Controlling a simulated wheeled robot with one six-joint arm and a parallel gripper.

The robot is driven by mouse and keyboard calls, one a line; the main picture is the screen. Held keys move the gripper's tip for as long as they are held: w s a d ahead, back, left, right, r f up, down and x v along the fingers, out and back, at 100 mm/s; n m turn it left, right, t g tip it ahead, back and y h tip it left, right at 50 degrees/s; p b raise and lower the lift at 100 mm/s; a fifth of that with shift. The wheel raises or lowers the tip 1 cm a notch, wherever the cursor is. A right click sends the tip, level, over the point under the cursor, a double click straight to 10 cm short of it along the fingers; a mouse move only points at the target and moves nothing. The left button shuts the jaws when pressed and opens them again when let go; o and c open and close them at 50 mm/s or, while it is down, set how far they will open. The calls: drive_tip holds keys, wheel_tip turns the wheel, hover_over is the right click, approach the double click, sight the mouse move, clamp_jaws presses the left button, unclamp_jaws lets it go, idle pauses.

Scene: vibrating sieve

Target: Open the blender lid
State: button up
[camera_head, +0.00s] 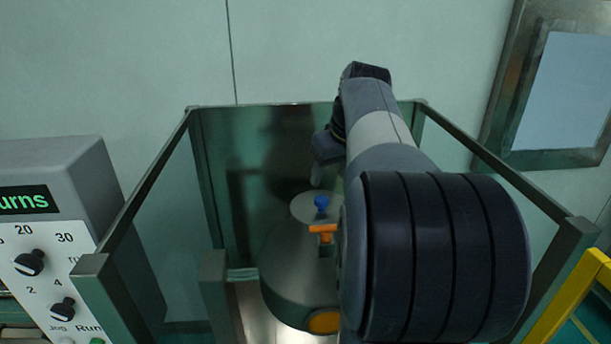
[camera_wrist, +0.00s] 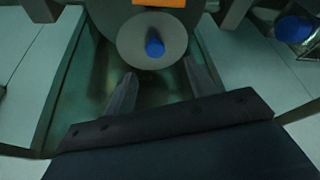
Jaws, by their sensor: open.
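The blender is a grey metal vessel (camera_head: 290,275) inside a metal frame. Its round light lid (camera_head: 305,206) carries a blue knob (camera_head: 321,202). An orange clamp-like part (camera_head: 322,232) sits beside the lid on the near side. In the wrist view the lid (camera_wrist: 128,42) and blue knob (camera_wrist: 154,47) show just beyond the fingertips, with part of the orange piece (camera_wrist: 160,3) at the top edge. My gripper (camera_wrist: 158,68) is open and empty, its fingers apart from the knob. In the head view my arm hides the vessel's right side and much of the gripper.
Metal frame rails (camera_head: 142,190) and dark panels surround the vessel on several sides. A control box (camera_head: 45,235) with dials stands at left. A yellow rail (camera_head: 575,300) is at lower right. A framed window panel (camera_head: 570,90) is on the wall.

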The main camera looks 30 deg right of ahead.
sight(322, 198)
drive_tip(key=x, duration=0.3)
drive_tip(key=p+x, duration=0.1)
drive_tip(key=x, duration=0.3)
drive_tip(key=d+x, duration=0.1)
drive_tip(key=x, duration=0.2)
drive_tip(key=shift+w+d, duration=0.1)
drive_tip(key=shift+w, duration=0.4)
clamp_jaws()
